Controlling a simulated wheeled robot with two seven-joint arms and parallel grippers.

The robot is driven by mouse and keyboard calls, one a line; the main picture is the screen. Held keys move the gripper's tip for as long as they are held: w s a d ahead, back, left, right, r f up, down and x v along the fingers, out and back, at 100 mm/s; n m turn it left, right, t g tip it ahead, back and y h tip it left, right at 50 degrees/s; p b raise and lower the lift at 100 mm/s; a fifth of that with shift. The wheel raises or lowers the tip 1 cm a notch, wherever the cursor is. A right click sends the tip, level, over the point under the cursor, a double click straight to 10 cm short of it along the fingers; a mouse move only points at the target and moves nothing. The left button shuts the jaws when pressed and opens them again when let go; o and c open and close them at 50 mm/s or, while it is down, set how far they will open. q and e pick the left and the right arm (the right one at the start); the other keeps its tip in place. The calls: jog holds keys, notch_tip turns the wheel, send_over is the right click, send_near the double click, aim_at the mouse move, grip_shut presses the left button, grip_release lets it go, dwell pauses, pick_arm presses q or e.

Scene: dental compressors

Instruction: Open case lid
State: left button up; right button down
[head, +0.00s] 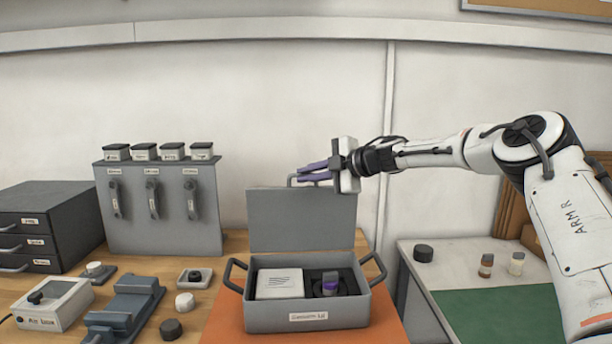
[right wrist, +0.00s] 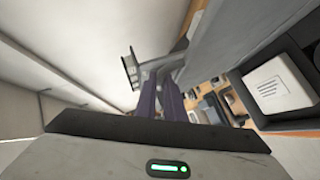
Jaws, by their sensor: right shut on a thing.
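The grey case (head: 305,317) stands on an orange mat with its lid (head: 300,221) raised about upright behind it. The case holds a white box (head: 280,284) and a dark round part with a purple piece (head: 330,285). My right gripper (head: 306,172), with purple fingers, is at the top edge of the lid, shut on the lid's handle (head: 291,181). In the right wrist view the purple fingers (right wrist: 161,100) reach the grey handle (right wrist: 160,65) beside the lid (right wrist: 225,40). My left gripper is not in view.
A grey cabinet (head: 160,236) with several small jars on top stands left of the case. A drawer unit (head: 45,228), a dark vise (head: 125,308) and small parts lie further left. At the right, a side table (head: 440,262) holds small bottles and a green mat (head: 500,315).

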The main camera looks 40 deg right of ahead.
jog(key=shift+r, duration=0.25)
jog(key=c, duration=1.8)
grip_release()
jog(key=shift+c, duration=0.2)
jog(key=shift+f, duration=0.1)
jog(key=shift+s, duration=0.1)
jog(key=v, duration=1)
jog(key=shift+b, duration=0.3)
